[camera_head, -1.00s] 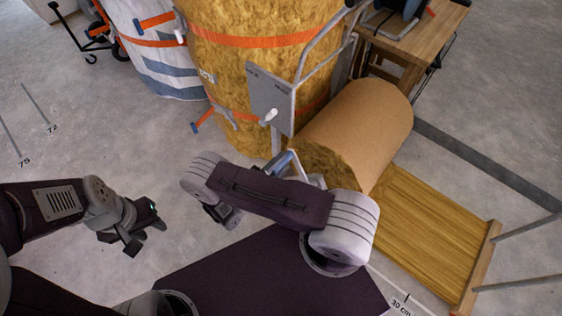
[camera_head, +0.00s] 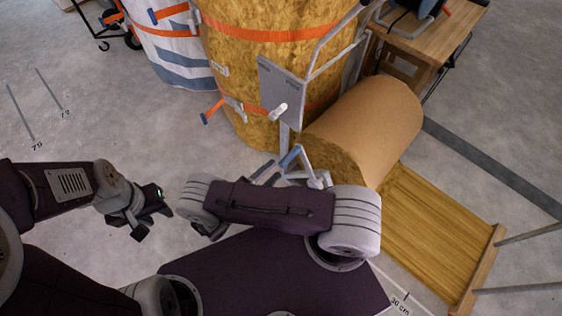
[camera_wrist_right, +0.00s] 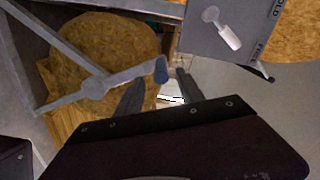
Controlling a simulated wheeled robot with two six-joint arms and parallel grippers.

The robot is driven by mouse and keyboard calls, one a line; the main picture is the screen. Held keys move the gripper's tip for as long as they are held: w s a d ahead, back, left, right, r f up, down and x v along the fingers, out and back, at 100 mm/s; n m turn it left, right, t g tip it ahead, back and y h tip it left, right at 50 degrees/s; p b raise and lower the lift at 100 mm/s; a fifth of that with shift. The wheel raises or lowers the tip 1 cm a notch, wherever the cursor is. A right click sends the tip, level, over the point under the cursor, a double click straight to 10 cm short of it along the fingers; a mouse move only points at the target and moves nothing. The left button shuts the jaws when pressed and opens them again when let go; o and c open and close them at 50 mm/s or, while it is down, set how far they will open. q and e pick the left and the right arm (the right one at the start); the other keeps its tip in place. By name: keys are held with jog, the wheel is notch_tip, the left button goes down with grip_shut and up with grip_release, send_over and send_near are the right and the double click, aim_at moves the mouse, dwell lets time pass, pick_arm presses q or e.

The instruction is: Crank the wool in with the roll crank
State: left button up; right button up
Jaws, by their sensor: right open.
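The roll crank (camera_head: 301,165) is a grey metal arm with a blue handle, at the near end of the wool roll. It also shows in the right wrist view (camera_wrist_right: 96,88). The wool roll (camera_head: 370,112) has brown paper outside and yellow wool at its end (camera_wrist_right: 105,45). My right gripper (camera_wrist_right: 158,88) is open, with its two fingers near the crank's blue handle, which appears between them; I cannot tell if they touch. In the head view my right arm hides much of this gripper. My left gripper (camera_head: 153,220) looks open and empty, over the floor at left.
A streaked yellow wooden platform (camera_head: 425,235) extends from the roll. A grey control box (camera_head: 280,93) with a white lever (camera_head: 279,111) stands above the crank. Behind are a strapped wool bale (camera_head: 250,65), a white bag (camera_head: 180,60) and a wooden table (camera_head: 440,45).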

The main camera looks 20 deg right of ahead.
jog(key=shift+s+a, duration=0.15)
jog(key=shift+a, duration=0.2)
